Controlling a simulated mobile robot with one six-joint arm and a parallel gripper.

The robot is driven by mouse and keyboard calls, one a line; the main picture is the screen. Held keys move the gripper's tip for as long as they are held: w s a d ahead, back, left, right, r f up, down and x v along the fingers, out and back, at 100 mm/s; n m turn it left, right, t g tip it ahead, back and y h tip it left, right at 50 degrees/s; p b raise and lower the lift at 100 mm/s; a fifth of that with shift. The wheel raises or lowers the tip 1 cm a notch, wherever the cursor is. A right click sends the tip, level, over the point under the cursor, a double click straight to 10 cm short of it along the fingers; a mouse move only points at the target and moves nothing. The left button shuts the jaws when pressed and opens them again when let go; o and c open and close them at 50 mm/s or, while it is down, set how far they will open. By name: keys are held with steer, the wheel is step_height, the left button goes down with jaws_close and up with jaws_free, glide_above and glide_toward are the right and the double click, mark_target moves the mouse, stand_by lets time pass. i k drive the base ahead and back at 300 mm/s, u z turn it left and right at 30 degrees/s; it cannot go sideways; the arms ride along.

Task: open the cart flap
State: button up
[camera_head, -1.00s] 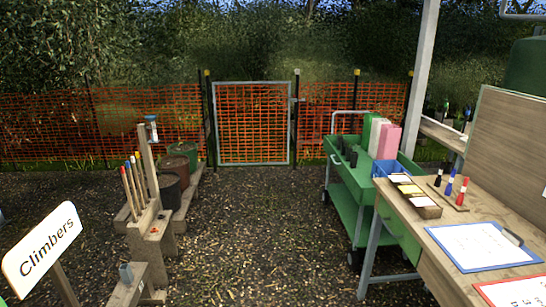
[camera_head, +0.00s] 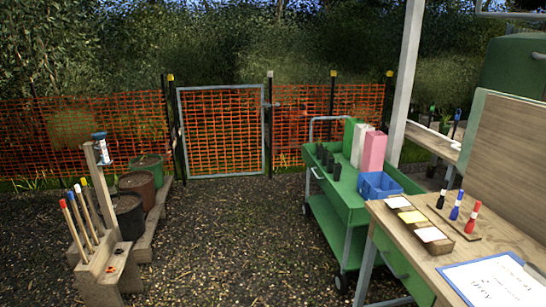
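A green cart (camera_head: 335,213) with a grey push handle stands right of centre, beside the wooden bench. Its upper tray holds small black pots (camera_head: 327,161), tall green, white and pink pieces (camera_head: 373,152), and a blue bin (camera_head: 379,186) at the near end. A lower green shelf shows beneath. A green panel (camera_head: 402,268) shows under the bench edge near the cart; I cannot tell whether it is the cart's flap. No flap can be clearly made out, open or shut. My gripper is not in view.
The wooden bench (camera_head: 500,247) at right holds a card tray (camera_head: 419,222), markers and a clipboard. At left stand a wooden tool stand (camera_head: 106,268) and dark pots (camera_head: 129,214). Open gravel (camera_head: 225,250) lies between, up to the mesh gate (camera_head: 222,130).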

mark_target(336, 197)
steer(key=z, duration=0.2)
steer(key=i, duration=1.25)
steer(key=z, duration=0.15)
steer(key=k, duration=0.65)
steer(key=u, duration=0.35)
steer(key=i, duration=1.65)
steer(key=z, duration=0.4)
